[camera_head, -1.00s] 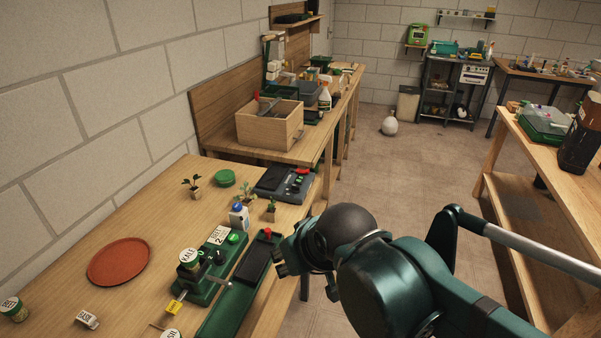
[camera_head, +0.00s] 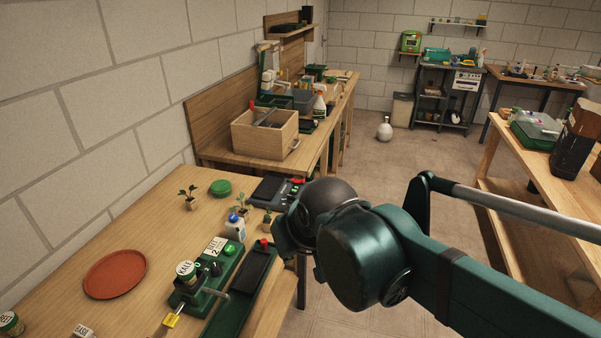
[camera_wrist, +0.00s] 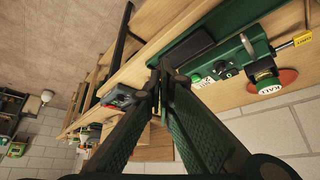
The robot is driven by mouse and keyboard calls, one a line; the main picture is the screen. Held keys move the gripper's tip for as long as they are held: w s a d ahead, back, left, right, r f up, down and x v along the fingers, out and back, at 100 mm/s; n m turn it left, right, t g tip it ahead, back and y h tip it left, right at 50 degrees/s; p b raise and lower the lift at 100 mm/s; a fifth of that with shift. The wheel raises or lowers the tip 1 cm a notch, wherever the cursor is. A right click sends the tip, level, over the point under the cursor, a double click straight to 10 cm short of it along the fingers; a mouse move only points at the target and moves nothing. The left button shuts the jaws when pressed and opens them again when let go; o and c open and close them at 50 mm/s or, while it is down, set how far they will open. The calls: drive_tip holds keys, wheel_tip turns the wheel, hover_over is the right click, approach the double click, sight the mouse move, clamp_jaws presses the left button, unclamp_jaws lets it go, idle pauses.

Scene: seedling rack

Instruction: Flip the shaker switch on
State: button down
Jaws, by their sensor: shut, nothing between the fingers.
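On the near bench, a dark grey device (camera_head: 268,188) with red parts (camera_head: 297,184) sits at the far right corner. It also shows in the wrist view (camera_wrist: 118,97). Closer stands a green device (camera_head: 222,268) with a KALE jar, a label and dark knobs. Beside it is a green tray (camera_head: 232,314) with a dark pad and a red knob (camera_head: 263,241). I cannot tell for sure which is the shaker, and no switch position is readable. My gripper (camera_wrist: 163,68) is shut and empty. It is beyond the tray's red knob, near the grey device; its fingertips are hidden in the head view.
Seedlings (camera_head: 189,197) and a white bottle (camera_head: 235,227) stand near the grey device. A terracotta saucer (camera_head: 115,275) lies at left. A wooden crate (camera_head: 264,137) is on the bench behind. Open floor (camera_head: 410,170) lies to the right.

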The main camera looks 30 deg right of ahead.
drive_tip(key=w+d+r+m+g+p, duration=0.1)
drive_tip(key=w+d+r+p, duration=0.25)
drive_tip(key=w, duration=0.35)
drive_tip(key=w+d+r+m+g+p, duration=0.1)
drive_tip(key=w+d+r+m+p, duration=0.2)
drive_tip(key=w, duration=0.4)
drive_tip(key=w+d+r+g+p, duration=0.25)
drive_tip(key=w+r, duration=0.25)
drive_tip(key=w, duration=0.3)
drive_tip(key=m+g+h+p, duration=0.1)
drive_tip(key=m+g+p, duration=0.25)
drive_tip(key=p, duration=0.75)
hover_over(302, 180)
drive_tip(key=w+a, duration=0.2)
wheel_tip(302, 180, down, 8)
drive_tip(key=shift+m, duration=0.45)
drive_tip(key=shift+s+d, duration=0.1)
drive_tip(key=shift+s, duration=0.05)
drive_tip(key=f, duration=0.4)
drive_tip(key=s+d+f, duration=0.1)
drive_tip(key=f, duration=0.8)
drive_tip(key=shift+s+d+f, duration=0.15)
drive_tip(key=shift+d+f, duration=0.05)
drive_tip(key=shift+f, duration=0.15)
